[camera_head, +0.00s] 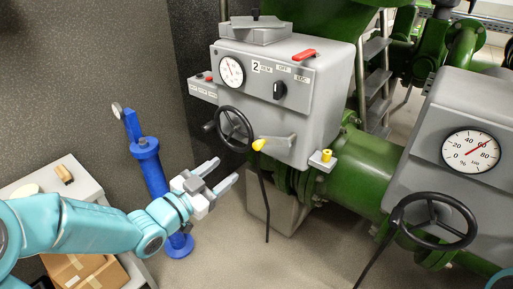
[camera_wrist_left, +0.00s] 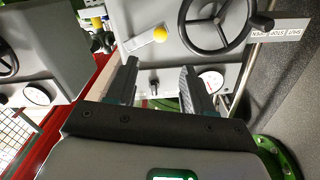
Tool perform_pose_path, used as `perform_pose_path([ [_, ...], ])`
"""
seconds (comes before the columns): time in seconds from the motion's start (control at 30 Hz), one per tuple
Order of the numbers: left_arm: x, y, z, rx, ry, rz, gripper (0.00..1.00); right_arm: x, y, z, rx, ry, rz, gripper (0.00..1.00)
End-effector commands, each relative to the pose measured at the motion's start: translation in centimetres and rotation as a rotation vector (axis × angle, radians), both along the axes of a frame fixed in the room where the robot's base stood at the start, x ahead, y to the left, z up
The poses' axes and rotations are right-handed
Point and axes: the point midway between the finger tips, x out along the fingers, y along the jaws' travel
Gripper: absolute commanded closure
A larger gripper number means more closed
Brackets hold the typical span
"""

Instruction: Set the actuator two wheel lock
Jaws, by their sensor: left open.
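Actuator two is a grey box (camera_head: 310,90) marked "2", with a round gauge (camera_head: 231,71) and a black selector knob (camera_head: 279,90). Its black handwheel (camera_head: 234,114) is on the front left. A yellow knob (camera_head: 259,144) sits right of the wheel, above a thin black rod. In the left wrist view, the handwheel (camera_wrist_left: 221,22) and yellow knob (camera_wrist_left: 160,34) show beyond the fingers. My left gripper (camera_head: 227,172) is open and empty, below and left of the yellow knob, apart from it. Its fingers also show in the wrist view (camera_wrist_left: 159,78). My right gripper is not visible.
A red handle (camera_head: 304,54) lies on the box top, and a yellow peg (camera_head: 326,155) stands on a side bracket. Another grey actuator with a handwheel (camera_head: 432,222) is at right. A blue post (camera_head: 151,170) stands close to my left arm. Green pipes run behind.

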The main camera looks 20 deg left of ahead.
Motion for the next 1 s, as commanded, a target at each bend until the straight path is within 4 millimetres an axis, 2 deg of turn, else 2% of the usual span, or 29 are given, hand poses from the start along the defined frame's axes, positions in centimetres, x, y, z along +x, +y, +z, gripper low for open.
perform_pose_path([
  [0.03,1.2,-0.6,0.2,-0.002,0.001,-0.004,0.48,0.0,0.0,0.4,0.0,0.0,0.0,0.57],
  [0.3,7.2,-3.0,0.2,-0.001,0.002,-0.005,0.48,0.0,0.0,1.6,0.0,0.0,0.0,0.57],
  [0.5,10.6,-4.4,0.1,-0.001,0.002,-0.005,0.48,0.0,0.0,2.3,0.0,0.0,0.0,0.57],
  [0.7,12.0,-4.9,0.0,-0.002,0.001,-0.002,0.48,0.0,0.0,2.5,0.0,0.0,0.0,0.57],
  [0.97,12.2,-4.9,0.0,-0.002,0.001,-0.002,0.48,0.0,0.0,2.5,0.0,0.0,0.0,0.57],
  [1.0,12.2,-4.9,0.0,-0.002,0.001,-0.002,0.55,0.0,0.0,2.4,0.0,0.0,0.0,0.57],
])
